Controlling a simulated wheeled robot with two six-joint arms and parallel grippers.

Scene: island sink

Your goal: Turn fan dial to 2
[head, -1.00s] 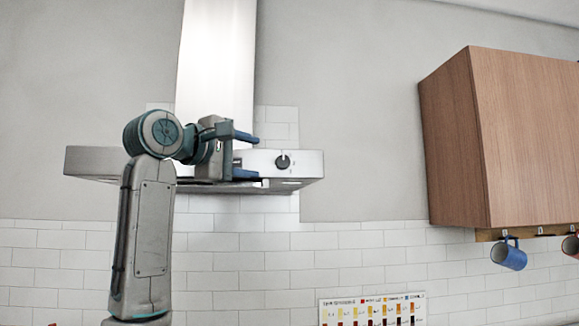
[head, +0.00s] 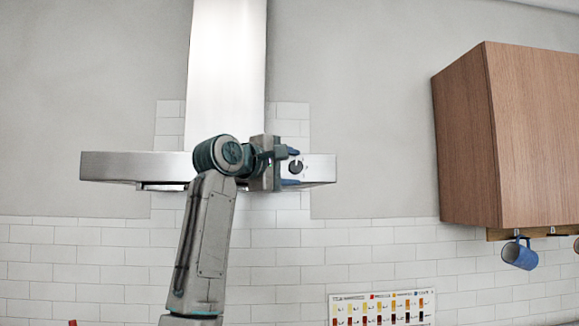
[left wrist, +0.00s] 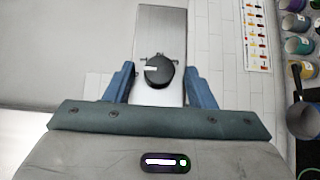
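The fan dial (head: 296,166) is a round black knob on the front of the steel range hood (head: 120,166). In the left wrist view the dial (left wrist: 159,71) has a white pointer line that points left in that picture. My left gripper (head: 292,167) is open in front of the dial. In the left wrist view its blue fingers (left wrist: 160,84) stand on either side of the dial with a gap on each side. I cannot tell how far the fingertips are from the hood face. My right gripper is in neither view.
A wooden cabinet (head: 510,140) hangs at the right, with a blue mug (head: 518,254) on a hook below it. A chart (head: 382,307) is on the tiled wall. The left wrist view shows several colored mugs and a dark pan (left wrist: 303,120) at the right edge.

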